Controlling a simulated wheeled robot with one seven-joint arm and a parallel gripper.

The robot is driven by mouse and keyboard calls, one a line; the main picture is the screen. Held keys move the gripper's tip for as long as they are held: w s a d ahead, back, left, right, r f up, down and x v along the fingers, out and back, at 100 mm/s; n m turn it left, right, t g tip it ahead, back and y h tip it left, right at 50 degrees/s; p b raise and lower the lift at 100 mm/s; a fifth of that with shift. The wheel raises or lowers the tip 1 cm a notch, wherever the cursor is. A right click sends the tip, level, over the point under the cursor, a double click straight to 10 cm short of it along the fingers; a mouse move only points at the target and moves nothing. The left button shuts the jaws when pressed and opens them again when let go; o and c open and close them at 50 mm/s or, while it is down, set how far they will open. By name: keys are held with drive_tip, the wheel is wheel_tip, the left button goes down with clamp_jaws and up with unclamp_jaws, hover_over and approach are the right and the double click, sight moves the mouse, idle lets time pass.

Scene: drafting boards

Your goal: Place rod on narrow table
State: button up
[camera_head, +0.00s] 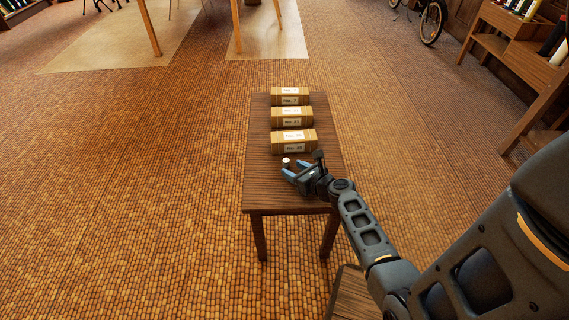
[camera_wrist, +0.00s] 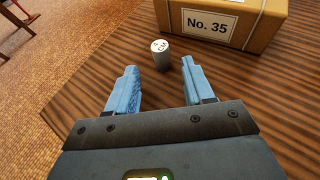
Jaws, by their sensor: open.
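A narrow dark wooden table (camera_head: 282,204) stands in the middle of the head view. My gripper (camera_wrist: 158,78) is open and empty, low over the tabletop. The rod stands just beyond the fingertips, apart from them, roughly in line with the gap between them. In the head view my gripper (camera_head: 287,173) is close to the rod on its near side.
Three labelled boxes stand in a row on the table: the nearest (camera_head: 293,141), the middle (camera_head: 291,117) and the far one (camera_head: 290,96). The nearest, marked No. 35, is close behind the rod. The table's left strip is clear. A wooden shelf unit (camera_head: 492,44) stands at right.

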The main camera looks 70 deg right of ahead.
sight(288, 164)
drive_tip(key=x, duration=0.3)
drive_tip(key=b+x, duration=0.1)
drive_tip(key=x, duration=0.1)
drive_tip(key=shift+w+d+r, duration=0.15)
drive_tip(key=shift+d+r, duration=0.1)
clamp_jaws()
